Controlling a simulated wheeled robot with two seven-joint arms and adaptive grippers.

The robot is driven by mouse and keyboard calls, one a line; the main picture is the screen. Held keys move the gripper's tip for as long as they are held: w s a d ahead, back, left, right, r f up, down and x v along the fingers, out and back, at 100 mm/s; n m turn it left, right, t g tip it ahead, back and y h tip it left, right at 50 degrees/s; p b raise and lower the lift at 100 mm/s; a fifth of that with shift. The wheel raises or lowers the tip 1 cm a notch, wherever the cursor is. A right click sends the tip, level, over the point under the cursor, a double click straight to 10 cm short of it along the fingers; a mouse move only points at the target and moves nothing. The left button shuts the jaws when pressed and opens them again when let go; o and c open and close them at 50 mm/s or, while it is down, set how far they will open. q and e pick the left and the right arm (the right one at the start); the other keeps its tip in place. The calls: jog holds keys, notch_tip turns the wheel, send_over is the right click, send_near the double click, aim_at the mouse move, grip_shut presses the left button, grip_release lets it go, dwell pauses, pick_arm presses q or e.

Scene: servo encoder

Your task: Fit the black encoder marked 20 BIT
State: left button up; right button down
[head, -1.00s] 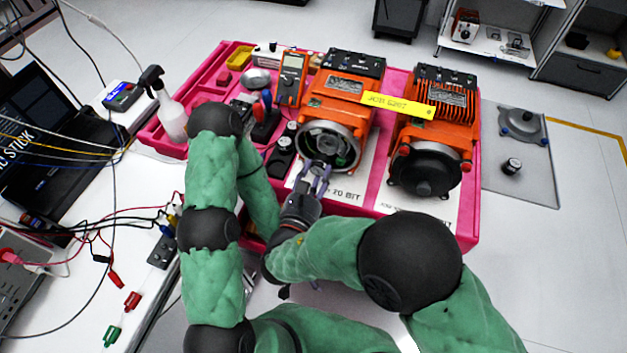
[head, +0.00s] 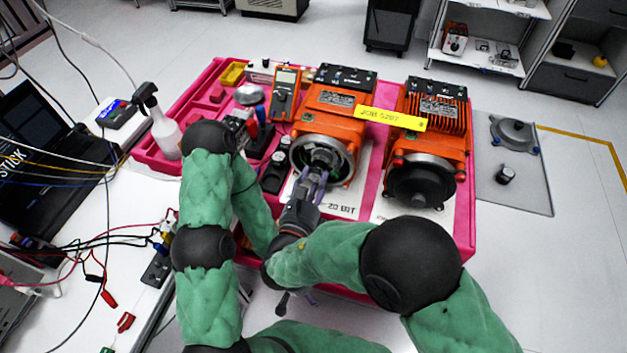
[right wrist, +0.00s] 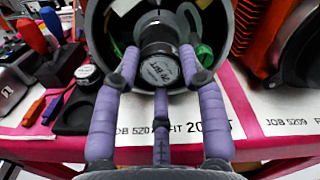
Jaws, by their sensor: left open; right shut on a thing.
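My right gripper (right wrist: 160,75) is shut on a black round encoder (right wrist: 158,42). The encoder's white label is upside down and seems to read 20 BIT. In the head view, my right gripper (head: 314,182) holds it at the open round end of the left orange motor (head: 340,122). In the right wrist view the encoder is in front of the housing opening (right wrist: 222,18), with a green part and grey cable inside; whether it is seated I cannot tell. My left gripper (head: 284,303) is low in the head view, open, partly hidden and away from the motor.
A second small black round part with a white label (right wrist: 88,76) sits in a black holder left. The right orange motor (head: 432,107) has a black cover. A yellow JOB 5207 tag (head: 390,116) spans both motors. The pink tray (head: 465,215) holds tools and a meter (head: 285,92).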

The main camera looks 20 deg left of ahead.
dwell(0.4)
jog(key=shift+p, duration=0.3)
jog(key=shift+w, duration=1.55)
dwell(0.8)
jog(key=c, duration=0.6)
grip_release()
jog(key=shift+c, duration=0.2)
jog(key=shift+c, duration=0.4)
jog(key=shift+s, duration=0.1)
